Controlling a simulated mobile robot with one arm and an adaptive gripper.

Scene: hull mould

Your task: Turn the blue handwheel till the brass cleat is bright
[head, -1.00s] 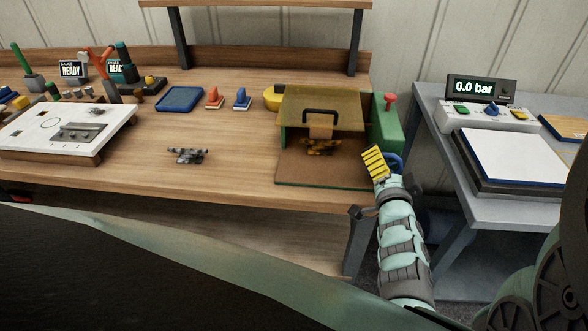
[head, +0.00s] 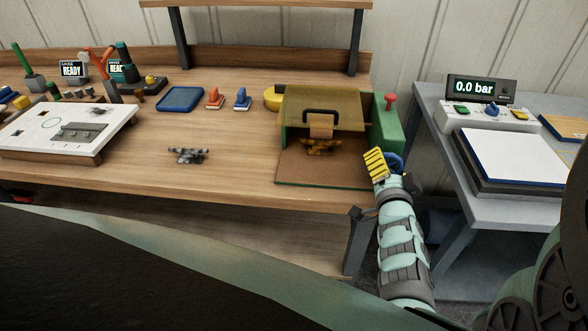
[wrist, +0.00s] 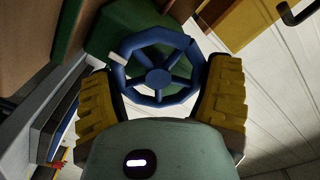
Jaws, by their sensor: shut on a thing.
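The blue handwheel (wrist: 159,76) fills the middle of the wrist view, with a pale mark on its rim at upper left. In the head view its rim (head: 396,163) shows beside my gripper. My gripper (wrist: 163,82) has its yellow ribbed fingers on opposite sides of the rim and is shut on it. In the head view my gripper (head: 379,163) is at the green housing's front right. The brass cleat (head: 322,148) sits under the tan pad (head: 322,129) inside the hooded machine. It looks mottled, with dark patches and some golden ones.
The green housing (head: 386,126) has a tinted hood (head: 350,104) with a black handle. A dull grey cleat (head: 187,155) lies on the wooden bench (head: 235,175). The grey side table (head: 440,165) stands close at right, across a gap. Bench around the grey cleat is clear.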

